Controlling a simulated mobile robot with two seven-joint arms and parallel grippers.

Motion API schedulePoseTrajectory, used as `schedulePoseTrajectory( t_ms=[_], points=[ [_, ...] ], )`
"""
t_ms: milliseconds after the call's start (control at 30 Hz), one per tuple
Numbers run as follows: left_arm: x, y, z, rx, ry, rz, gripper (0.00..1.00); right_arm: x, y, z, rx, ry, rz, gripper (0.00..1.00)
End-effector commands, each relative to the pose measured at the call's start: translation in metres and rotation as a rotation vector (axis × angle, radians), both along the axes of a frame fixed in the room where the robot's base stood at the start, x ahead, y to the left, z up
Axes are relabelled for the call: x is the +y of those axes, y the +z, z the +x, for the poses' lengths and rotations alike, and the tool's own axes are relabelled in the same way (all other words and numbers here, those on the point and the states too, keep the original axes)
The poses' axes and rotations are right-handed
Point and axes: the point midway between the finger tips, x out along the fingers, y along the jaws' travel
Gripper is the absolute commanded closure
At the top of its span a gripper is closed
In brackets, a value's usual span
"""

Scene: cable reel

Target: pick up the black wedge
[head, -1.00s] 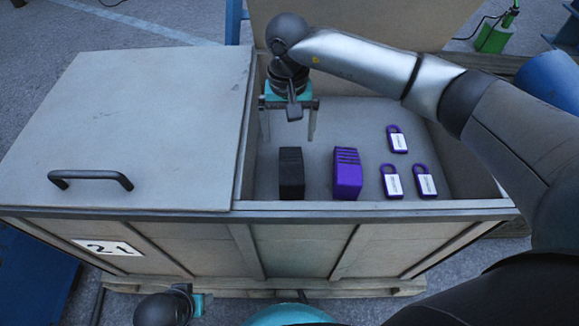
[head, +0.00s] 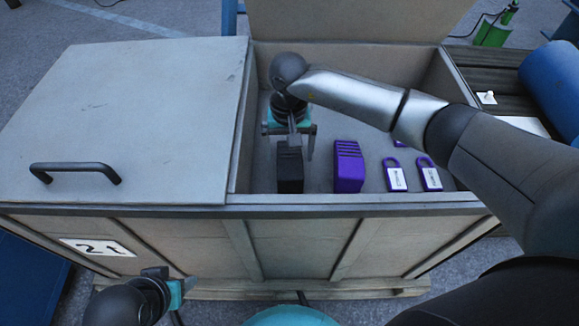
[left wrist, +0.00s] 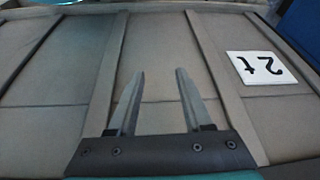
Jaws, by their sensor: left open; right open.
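The black wedge (head: 290,172) stands in the open right part of the large crate, near its front wall. My right gripper (head: 291,150) is open and empty, pointing down into the crate. In the head view it is at the back and top of the black wedge, with its wrist partly overlapping it; whether they touch I cannot tell. My left gripper (head: 187,290) is low in front of the crate. In the left wrist view its two fingers (left wrist: 160,100) are spread, with nothing between them, facing the crate's front wall.
A purple wedge (head: 348,168) stands right of the black wedge. Purple padlocks (head: 396,176) lie farther right, one partly hidden by my right arm. The crate's front rim (head: 350,200) and left lid (head: 140,115) with a black handle (head: 82,169) bound the opening.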

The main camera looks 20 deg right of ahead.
Motion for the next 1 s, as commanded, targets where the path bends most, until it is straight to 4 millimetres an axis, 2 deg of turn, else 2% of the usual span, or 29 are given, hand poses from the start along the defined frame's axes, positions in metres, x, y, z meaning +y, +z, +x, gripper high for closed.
schedulePoseTrajectory(
  t_ms=[33, 233, 400, 633, 1000],
  points=[
    [0.000, 0.004, 0.000, -0.010, 0.000, -0.001, 0.50, -0.001, -0.008, -0.001, 0.001, 0.000, 0.001, 0.00],
    [0.001, 0.023, -0.002, -0.035, 0.001, -0.004, 0.50, -0.001, -0.025, -0.001, 0.001, -0.001, 0.001, 0.00],
    [0.001, 0.030, -0.003, -0.044, 0.001, -0.005, 0.50, -0.001, -0.030, 0.000, -0.001, 0.000, 0.000, 0.00],
    [0.001, 0.031, -0.004, -0.043, 0.001, -0.005, 0.50, -0.001, -0.029, -0.001, -0.001, 0.000, 0.000, 0.00],
    [0.001, 0.031, -0.003, -0.044, 0.002, -0.006, 0.50, -0.001, -0.029, -0.001, -0.001, 0.000, 0.000, 0.42]
  ],
)
